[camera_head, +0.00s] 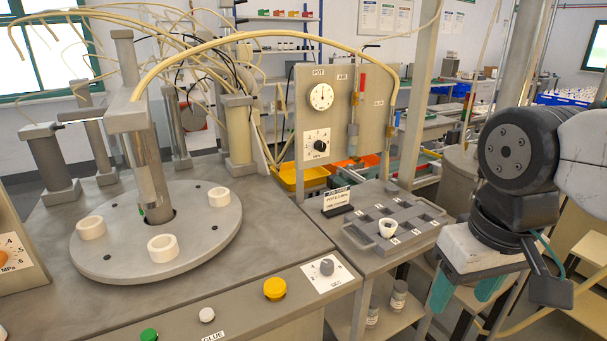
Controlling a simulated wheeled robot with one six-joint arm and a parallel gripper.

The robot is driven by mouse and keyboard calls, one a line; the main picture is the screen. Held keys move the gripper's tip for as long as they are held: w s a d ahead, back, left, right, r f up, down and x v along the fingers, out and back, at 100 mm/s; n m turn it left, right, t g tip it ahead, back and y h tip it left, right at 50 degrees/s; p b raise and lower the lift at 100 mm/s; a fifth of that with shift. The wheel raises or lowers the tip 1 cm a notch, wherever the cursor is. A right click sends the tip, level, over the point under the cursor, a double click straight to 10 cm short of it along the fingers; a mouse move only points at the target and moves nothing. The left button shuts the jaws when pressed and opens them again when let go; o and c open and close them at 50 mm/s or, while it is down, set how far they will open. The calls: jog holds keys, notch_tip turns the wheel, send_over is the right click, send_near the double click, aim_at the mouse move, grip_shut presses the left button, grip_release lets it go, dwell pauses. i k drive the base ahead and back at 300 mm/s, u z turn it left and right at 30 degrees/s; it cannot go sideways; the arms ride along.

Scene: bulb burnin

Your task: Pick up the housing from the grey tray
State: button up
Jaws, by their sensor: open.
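A small white cup-like housing (387,228) stands in a pocket of the grey tray (360,240), on the side stand right of the main bench. The tray has several pockets, and the others in view look empty. My gripper (466,291) is at the right with its teal fingers pointing down. The fingers are apart with nothing seen between them. The gripper is to the right of the tray and nearer the camera, not touching the housing.
Three white rings (163,248) sit on a round grey plate (110,262) beneath an upright column (150,175). Jars (398,298) stand on the shelf below.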

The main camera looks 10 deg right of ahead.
aim_at(388, 226)
jog(key=k, duration=0.5)
jog(key=u, duration=1)
jog(key=i, duration=0.75)
jog(key=z, duration=1.6)
